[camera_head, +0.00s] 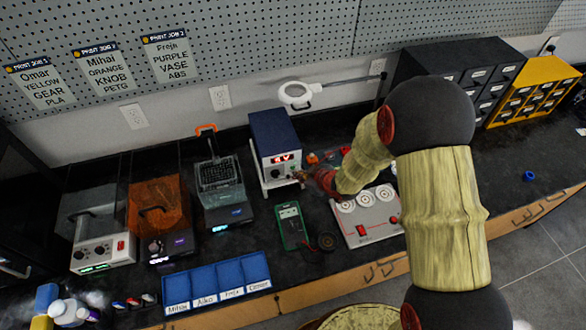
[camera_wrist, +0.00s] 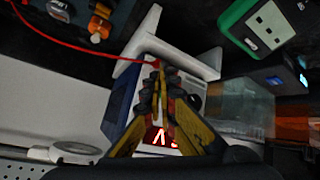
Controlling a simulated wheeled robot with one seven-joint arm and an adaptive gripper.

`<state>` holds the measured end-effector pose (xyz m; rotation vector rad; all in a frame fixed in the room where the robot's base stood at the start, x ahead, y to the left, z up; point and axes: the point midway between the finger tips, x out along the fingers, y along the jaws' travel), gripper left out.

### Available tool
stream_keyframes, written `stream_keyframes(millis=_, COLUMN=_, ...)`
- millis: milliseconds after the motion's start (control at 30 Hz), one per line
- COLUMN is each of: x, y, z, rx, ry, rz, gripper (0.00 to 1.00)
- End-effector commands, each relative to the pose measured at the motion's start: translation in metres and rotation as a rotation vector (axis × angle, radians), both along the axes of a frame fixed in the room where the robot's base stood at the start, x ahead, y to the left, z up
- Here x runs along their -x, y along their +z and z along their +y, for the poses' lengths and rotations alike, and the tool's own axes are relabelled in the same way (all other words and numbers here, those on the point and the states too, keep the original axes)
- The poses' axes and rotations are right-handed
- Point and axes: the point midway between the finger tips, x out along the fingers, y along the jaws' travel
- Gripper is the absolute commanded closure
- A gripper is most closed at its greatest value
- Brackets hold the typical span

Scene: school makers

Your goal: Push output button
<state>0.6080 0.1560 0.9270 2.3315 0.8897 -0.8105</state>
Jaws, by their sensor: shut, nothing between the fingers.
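The bench power supply (camera_head: 274,135), a dark blue box with a light front panel and a lit red display, stands at the back of the black bench. Its display (camera_wrist: 160,135) shows red digits in the wrist view. My gripper (camera_head: 303,176) is at the lower right of its front panel. In the wrist view my gripper (camera_wrist: 159,72) has its fingers together and empty, overlapping the panel. I cannot tell whether the fingertips touch it. The fingers cover much of the panel, and I cannot make out the output button.
A green multimeter (camera_head: 291,226) lies in front of the supply. A grey box with round dials (camera_head: 380,232) is to its right, under my arm. A red cable (camera_wrist: 95,47) runs near the fingertips. A blue labelled tray (camera_head: 217,287) lies along the front edge.

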Motion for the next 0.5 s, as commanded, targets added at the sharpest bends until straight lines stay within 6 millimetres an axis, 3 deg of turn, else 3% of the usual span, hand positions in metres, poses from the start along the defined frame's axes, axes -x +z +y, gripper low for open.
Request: stream_keyframes(millis=500, x=-0.0048, y=0.0006, z=0.0014, rx=0.001, ry=0.001, rz=0.000, gripper=1.00)
